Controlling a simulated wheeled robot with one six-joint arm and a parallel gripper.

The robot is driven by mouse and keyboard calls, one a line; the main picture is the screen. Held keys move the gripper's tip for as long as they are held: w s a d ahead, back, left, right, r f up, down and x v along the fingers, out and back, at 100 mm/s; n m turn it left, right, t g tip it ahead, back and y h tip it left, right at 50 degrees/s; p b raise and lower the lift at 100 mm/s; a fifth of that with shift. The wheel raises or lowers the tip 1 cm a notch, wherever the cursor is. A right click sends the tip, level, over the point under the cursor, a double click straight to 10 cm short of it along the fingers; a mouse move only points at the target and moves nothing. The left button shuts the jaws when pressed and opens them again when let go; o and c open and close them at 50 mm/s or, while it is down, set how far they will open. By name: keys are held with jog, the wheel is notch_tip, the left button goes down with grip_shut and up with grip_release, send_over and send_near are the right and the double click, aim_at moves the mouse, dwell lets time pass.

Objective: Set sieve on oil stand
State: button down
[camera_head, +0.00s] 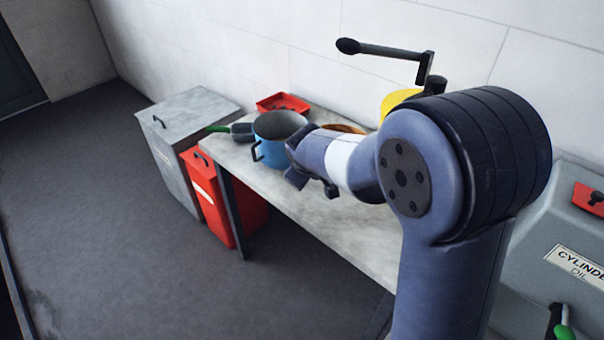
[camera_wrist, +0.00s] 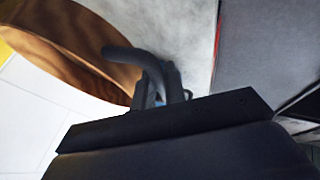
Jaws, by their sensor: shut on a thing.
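In the wrist view a wide wood-grained hoop (camera_wrist: 75,35), which looks like the sieve, fills the upper left. Part of it also shows behind my arm in the head view (camera_head: 345,128). My gripper (camera_wrist: 158,88) is shut, and a dark curved piece (camera_wrist: 122,56) runs from its fingers across the hoop. It looks like the sieve's handle, but the grip is partly hidden. In the head view my gripper (camera_head: 297,170) is over the bench, just right of a blue pot (camera_head: 275,132). A grey box labelled CYLINDER OIL (camera_head: 530,240) stands at the right; I cannot tell whether it is the oil stand.
The pale bench (camera_head: 330,225) runs along the tiled wall. A red tray (camera_head: 283,103), a green-handled tool (camera_head: 230,130) and a yellow object (camera_head: 398,100) are on or above it. A red bin (camera_head: 222,200) and grey bin (camera_head: 185,125) stand left. The dark floor is clear.

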jog(key=shift+f, duration=0.35)
notch_tip(320, 180, down, 9)
jog(key=shift+f+b, duration=0.2)
jog(key=shift+b, duration=0.85)
jog(key=c, duration=1.5)
grip_release()
jog(key=shift+o, duration=0.2)
jog(key=shift+r, duration=0.1)
jog(key=p+v, duration=0.1)
jog(key=v, duration=1.1)
